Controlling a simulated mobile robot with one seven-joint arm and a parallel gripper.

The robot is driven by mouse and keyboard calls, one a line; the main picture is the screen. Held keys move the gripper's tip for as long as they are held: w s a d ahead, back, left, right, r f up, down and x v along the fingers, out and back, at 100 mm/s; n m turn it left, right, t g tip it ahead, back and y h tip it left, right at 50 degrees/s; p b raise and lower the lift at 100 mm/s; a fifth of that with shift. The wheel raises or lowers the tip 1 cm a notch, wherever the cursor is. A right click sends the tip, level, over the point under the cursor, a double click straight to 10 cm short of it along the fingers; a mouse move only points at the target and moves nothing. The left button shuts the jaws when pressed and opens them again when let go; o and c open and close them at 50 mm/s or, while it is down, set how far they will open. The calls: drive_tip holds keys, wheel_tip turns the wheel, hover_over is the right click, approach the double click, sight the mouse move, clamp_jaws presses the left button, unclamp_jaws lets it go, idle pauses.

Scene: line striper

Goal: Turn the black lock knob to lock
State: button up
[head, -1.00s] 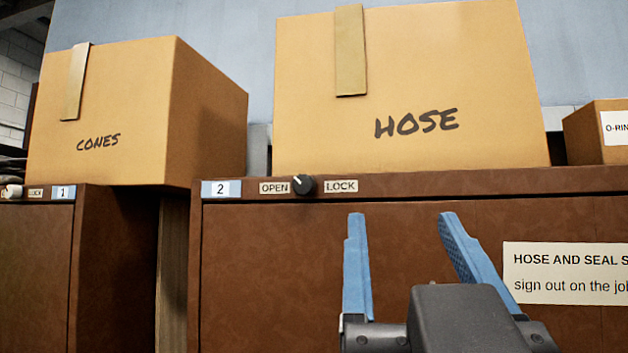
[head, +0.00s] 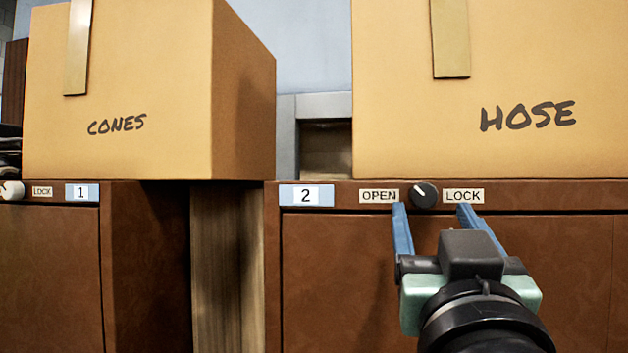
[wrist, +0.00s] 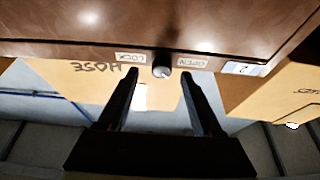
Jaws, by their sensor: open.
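The black lock knob (head: 424,195) is on the top rail of the brown cabinet marked 2, between the OPEN label (head: 379,196) and the LOCK label (head: 463,196). Its white pointer mark slants up and left, to the OPEN side. My gripper (head: 433,209) is open, with its blue fingers spread just below the knob's level, one toward each label. In the wrist view, which is upside down, the knob (wrist: 161,65) shows between the tips of the dark fingers (wrist: 159,78). The gap between fingers and knob is hard to judge, and nothing is held.
A HOSE carton (head: 500,100) stands on the cabinet right above the knob. A CONES carton (head: 120,100) stands on cabinet 1 at the left, which has a white knob (head: 12,191). A gap separates the two cabinets. The door front below the rail is flat.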

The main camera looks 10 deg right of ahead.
sight(426, 201)
drive_tip(key=shift+p+x, duration=0.45)
drive_tip(key=shift+x, duration=1.05)
drive_tip(key=shift+a, duration=0.1)
drive_tip(key=shift+c, duration=0.2)
clamp_jaws()
